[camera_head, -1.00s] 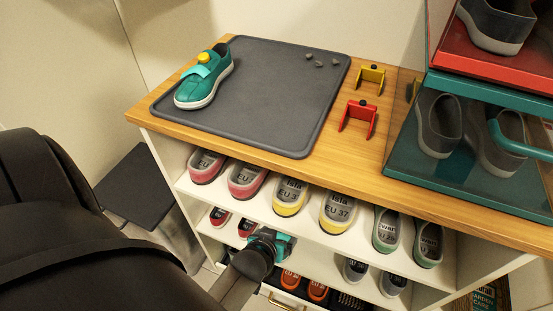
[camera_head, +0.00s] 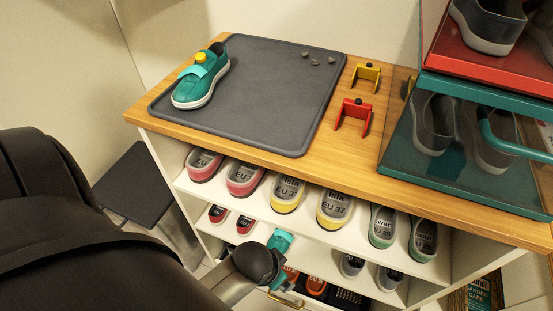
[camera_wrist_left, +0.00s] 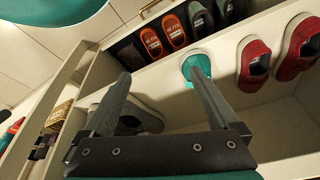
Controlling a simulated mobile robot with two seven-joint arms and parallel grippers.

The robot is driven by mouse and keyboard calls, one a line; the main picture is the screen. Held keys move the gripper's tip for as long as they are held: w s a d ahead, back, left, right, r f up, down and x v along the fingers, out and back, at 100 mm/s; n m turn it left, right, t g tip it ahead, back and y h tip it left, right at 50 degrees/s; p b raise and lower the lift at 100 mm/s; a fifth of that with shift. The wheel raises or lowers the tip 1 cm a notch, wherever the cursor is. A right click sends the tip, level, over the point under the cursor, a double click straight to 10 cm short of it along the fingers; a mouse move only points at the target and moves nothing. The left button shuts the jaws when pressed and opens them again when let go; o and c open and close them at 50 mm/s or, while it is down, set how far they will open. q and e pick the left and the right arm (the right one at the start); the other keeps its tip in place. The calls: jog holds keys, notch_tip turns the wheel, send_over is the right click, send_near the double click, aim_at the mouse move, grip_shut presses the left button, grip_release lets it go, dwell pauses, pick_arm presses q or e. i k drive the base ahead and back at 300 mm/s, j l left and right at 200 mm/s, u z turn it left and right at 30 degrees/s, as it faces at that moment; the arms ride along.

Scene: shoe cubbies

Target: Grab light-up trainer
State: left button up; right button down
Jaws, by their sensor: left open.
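A teal trainer (camera_head: 202,77) with a white sole, a pale strap and a yellow button lies on the grey mat (camera_head: 270,100) on the cabinet top. My left gripper (camera_wrist_left: 160,73) is open and empty, at the lower cubbies in front of the cabinet. In the wrist view a teal and white thing (camera_wrist_left: 197,69), perhaps a shoe, shows beyond the right fingertip. I cannot tell whether it touches the finger. A grey shoe (camera_wrist_left: 143,117) is partly hidden behind the left finger.
Red shoes (camera_wrist_left: 254,62) and orange shoes (camera_wrist_left: 173,30) stand in the cubbies. Yellow-trimmed shoes (camera_head: 287,193) fill part of the upper shelf. A red bracket (camera_head: 353,113), a yellow bracket (camera_head: 366,76) and a teal shoe box (camera_head: 455,178) are on the top. A compartment beside the gripper has bare floor.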

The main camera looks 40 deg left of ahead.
aim_at(194, 92)
jog(key=u, duration=1.65)
